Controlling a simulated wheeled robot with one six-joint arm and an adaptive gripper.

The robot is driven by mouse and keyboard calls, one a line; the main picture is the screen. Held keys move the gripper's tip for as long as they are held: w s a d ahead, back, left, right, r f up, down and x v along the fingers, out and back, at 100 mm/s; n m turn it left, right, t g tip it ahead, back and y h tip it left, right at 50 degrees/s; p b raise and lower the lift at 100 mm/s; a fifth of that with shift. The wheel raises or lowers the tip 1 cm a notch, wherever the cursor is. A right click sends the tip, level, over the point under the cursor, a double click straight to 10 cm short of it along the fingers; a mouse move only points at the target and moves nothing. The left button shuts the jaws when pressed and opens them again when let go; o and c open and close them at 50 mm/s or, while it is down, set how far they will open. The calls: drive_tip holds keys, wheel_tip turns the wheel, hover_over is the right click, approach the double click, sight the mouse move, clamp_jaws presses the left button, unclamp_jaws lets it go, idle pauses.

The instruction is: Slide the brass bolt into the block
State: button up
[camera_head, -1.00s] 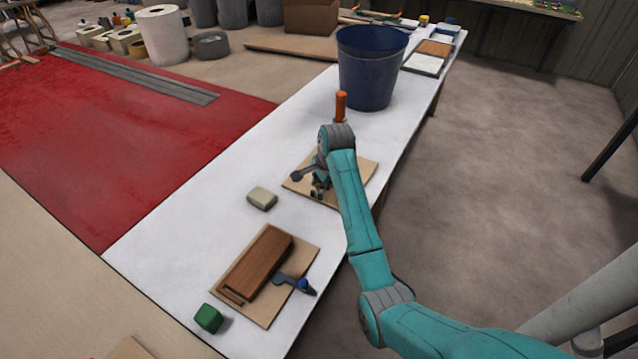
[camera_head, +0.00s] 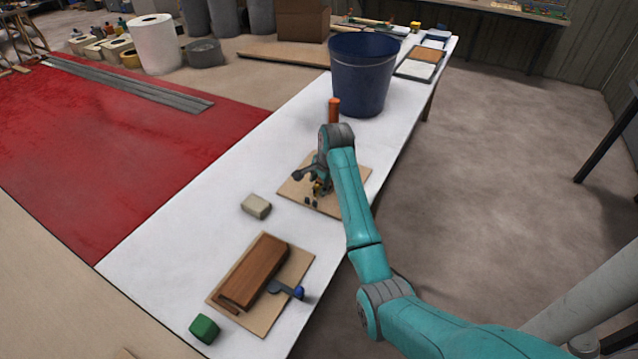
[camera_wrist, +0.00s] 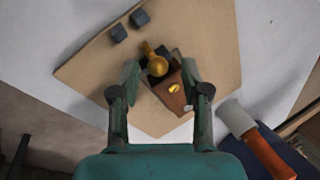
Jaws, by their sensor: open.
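The brass bolt (camera_wrist: 157,63), with a rounded end, shows between my fingers in the wrist view, over a dark piece beside a small brown wooden block (camera_wrist: 172,97). They are on a tan board (camera_wrist: 95,72), which also shows in the head view (camera_head: 352,178). Two small dark blocks (camera_wrist: 140,18) (camera_wrist: 118,34) stand on the board, apart from the bolt's rounded end. My gripper (camera_wrist: 160,70) is open, a finger either side of the bolt and wooden block. I cannot tell whether either finger touches. In the head view my arm partly hides the board.
A blue bucket (camera_head: 362,80) and an orange-handled tool (camera_head: 334,110) stand behind my gripper. A beige block (camera_head: 257,206), a green block (camera_head: 205,328) and a second board (camera_head: 292,275) with a brown wooden piece (camera_head: 255,270) are nearer. White table (camera_head: 160,265) is clear at left.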

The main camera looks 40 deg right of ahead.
drive_tip(key=v, duration=1.1)
drive_tip(key=shift+r, duration=0.4)
drive_tip(key=shift+s, duration=0.1)
